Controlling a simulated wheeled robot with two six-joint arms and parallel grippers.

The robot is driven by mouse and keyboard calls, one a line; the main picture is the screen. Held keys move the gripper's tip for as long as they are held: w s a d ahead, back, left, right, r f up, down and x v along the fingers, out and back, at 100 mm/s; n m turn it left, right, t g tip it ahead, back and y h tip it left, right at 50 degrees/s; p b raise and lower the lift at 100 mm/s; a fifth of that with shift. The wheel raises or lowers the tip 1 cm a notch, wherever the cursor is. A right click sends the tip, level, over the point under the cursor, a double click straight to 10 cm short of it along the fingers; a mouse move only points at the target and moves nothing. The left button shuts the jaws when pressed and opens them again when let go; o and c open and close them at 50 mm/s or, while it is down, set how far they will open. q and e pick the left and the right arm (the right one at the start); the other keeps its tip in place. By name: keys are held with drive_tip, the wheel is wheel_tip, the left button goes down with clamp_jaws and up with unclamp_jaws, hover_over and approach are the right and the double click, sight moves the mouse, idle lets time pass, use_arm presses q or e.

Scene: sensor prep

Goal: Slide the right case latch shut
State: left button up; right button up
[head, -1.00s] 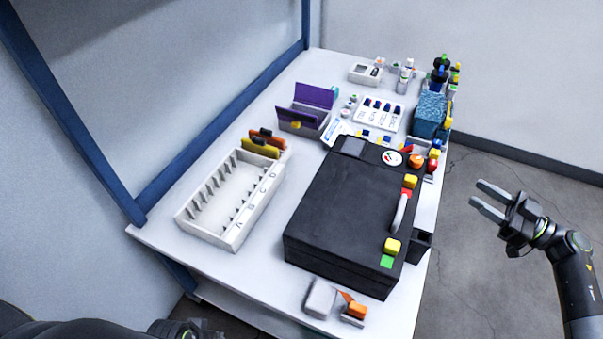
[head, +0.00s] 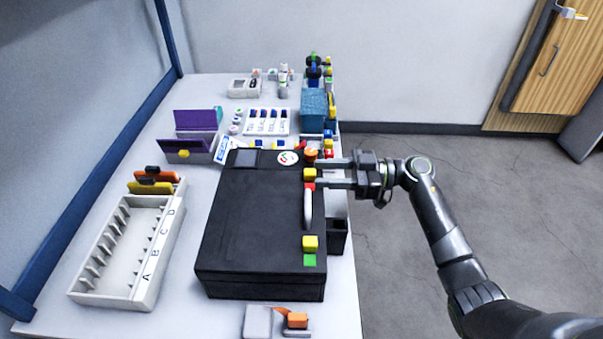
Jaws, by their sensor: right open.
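The closed black case (head: 250,220) lies on the white table. Along its right side are a pale handle (head: 308,208) and two yellow latch knobs. The far yellow knob (head: 310,174) has a red patch (head: 309,186) by it; the near yellow knob (head: 311,242) has a green patch (head: 309,260) by it. My right gripper (head: 318,174) is open, coming in from the right. Its fingertips lie on either side of the far knob, at its right edge; I cannot tell whether they touch it. My left gripper is not in view.
A white lettered rack (head: 143,262) stands left of the case. A purple box (head: 192,150), a white tray (head: 264,123) and a blue box (head: 314,108) stand behind. A dark open bin (head: 337,238) is at the case's right side. A grey and orange piece (head: 258,322) lies in front.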

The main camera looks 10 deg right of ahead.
sight(302, 179)
drive_tip(key=a, duration=0.2)
drive_tip(key=w+a, duration=0.1)
drive_tip(key=a, duration=0.2)
drive_tip(key=shift+a, duration=0.35)
clamp_jaws()
